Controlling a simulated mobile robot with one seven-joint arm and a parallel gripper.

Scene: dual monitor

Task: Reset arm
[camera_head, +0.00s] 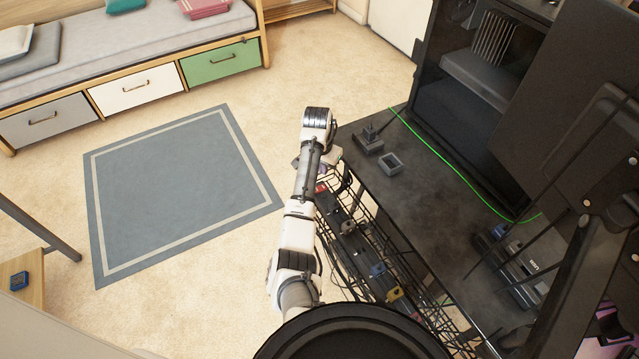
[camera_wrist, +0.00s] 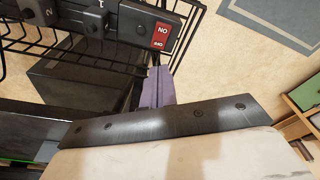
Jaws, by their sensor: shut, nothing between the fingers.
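My arm reaches out over the floor along the left edge of the black desk (camera_head: 440,205) and bends at its far end. My gripper (camera_wrist: 154,92) is shut and empty, its narrow purple-grey fingers together in the wrist view. In the head view the gripper is mostly hidden by my arm. The fingertips are close to a power strip with a red switch (camera_wrist: 160,36); I cannot tell whether they touch. The red switch also shows in the head view (camera_head: 321,188), just below the gripper.
A black wire tray (camera_head: 372,258) with several plugs hangs along the desk's left side. A small grey square holder (camera_head: 390,163), a green cable (camera_head: 445,160) and a dark computer case (camera_head: 470,90) are on the desk. Left lies a blue-grey rug (camera_head: 180,190) on open floor.

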